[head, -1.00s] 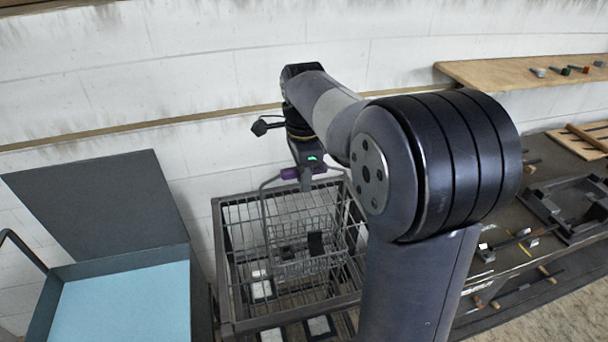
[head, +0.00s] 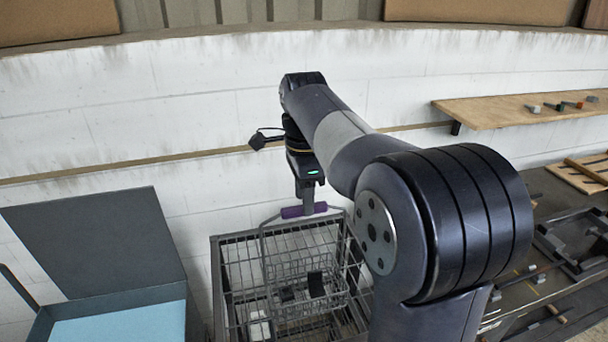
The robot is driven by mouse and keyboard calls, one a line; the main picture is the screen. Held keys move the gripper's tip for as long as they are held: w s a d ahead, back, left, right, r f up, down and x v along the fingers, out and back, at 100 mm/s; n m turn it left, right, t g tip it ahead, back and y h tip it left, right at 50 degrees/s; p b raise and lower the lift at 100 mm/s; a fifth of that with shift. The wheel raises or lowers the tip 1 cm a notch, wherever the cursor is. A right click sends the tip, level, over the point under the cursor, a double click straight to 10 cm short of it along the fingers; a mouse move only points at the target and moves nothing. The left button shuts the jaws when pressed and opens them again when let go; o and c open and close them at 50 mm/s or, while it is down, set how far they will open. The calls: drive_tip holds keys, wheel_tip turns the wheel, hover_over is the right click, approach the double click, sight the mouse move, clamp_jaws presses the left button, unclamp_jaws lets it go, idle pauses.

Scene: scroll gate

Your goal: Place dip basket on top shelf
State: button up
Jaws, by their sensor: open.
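The dip basket (head: 290,297) is a grey wire basket with a tall loop handle and a purple grip (head: 291,212) across its top. It appears to stand inside a larger dark-framed wire rack (head: 232,285). Small dark items lie in or behind the basket's mesh. My gripper (head: 307,205) points down at the purple grip, with its fingertips at the middle of it. The jaws are open. I cannot tell whether the fingers touch the grip. My arm hides the right side of the rack.
A wooden wall shelf (head: 490,113) at upper right carries several small items. Below it, a dark bench (head: 545,190) holds trays and tools. An open dark box with a light blue inside (head: 120,326) is left of the rack. A white block wall (head: 190,90) stands behind.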

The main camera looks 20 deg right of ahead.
wheel_tip(320, 180, up, 7)
drive_tip(key=shift+f, duration=0.1)
idle(0.7)
